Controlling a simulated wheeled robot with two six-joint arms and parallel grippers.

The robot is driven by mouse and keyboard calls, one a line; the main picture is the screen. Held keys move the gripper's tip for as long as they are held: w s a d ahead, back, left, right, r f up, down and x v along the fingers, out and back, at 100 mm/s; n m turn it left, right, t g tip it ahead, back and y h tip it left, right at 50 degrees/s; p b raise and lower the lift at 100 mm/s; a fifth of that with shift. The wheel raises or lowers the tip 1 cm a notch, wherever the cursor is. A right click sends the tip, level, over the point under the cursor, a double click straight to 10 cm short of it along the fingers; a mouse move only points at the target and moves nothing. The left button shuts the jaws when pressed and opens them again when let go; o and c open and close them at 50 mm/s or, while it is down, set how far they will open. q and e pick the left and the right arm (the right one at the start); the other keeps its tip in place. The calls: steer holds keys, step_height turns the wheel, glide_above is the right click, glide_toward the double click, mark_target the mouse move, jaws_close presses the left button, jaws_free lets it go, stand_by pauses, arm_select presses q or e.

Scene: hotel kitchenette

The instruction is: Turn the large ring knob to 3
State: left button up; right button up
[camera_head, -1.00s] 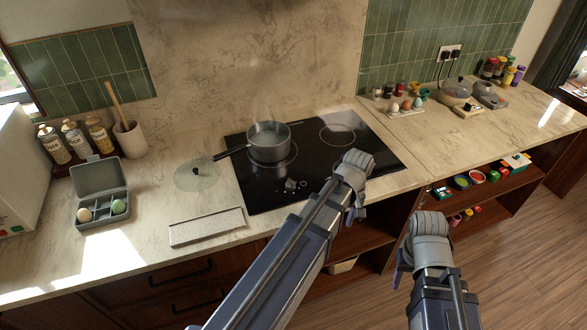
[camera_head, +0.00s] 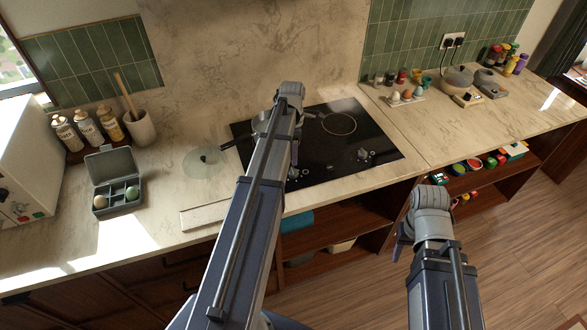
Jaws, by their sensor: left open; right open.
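The black hob (camera_head: 345,120) is set in the counter. Along its front edge I see a knob (camera_head: 364,154) on the right. A second knob (camera_head: 294,173) sits further left, beside my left arm and partly covered. I cannot tell which is the large ring knob, nor read any marks. My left gripper (camera_head: 297,130) is over the back left of the hob, above the pot, open; its fingers are mostly hidden by its own wrist. My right gripper (camera_head: 400,245) is open and empty, in front of the counter, away from the hob.
A grey pot (camera_head: 262,122) stands on the left burner, mostly hidden by my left arm. A glass lid (camera_head: 206,162) and an egg box (camera_head: 118,180) lie to the left. The right burner is clear.

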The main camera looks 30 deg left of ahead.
mark_target(293, 169)
arm_select(q)
steer(key=f+b, duration=0.7)
steer(key=shift+s+d+f, duration=0.2)
steer(key=shift+r, duration=0.1)
jaws_close()
